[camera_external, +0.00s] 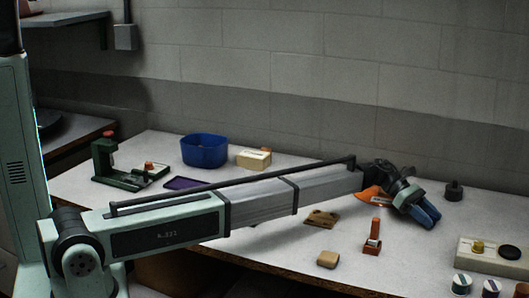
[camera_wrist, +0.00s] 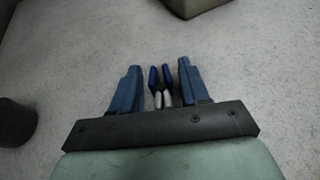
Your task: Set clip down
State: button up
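My gripper (camera_wrist: 160,66) has two blue fingers that stand apart in the wrist view. A small clip (camera_wrist: 161,88) with two blue ends and two pale ends is between them, with a narrow gap on each side. Whether the clip rests on the table or is just above it I cannot tell. In the external view my gripper (camera_external: 428,216) points down low over the right part of the white table (camera_external: 290,205). The clip is hidden there.
A black knobbed weight (camera_external: 454,190) stands behind my gripper. A beige box (camera_external: 495,258) and several spools (camera_external: 462,284) are at right. An orange piece (camera_external: 371,196), a small orange-handled stand (camera_external: 373,240) and wooden blocks (camera_external: 328,259) lie left. A blue bin (camera_external: 204,152) is farther back.

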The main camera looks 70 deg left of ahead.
jog(key=shift+o, duration=0.8)
jog(key=shift+r, duration=0.2)
jog(key=v, duration=1.2)
jog(key=shift+w, duration=0.1)
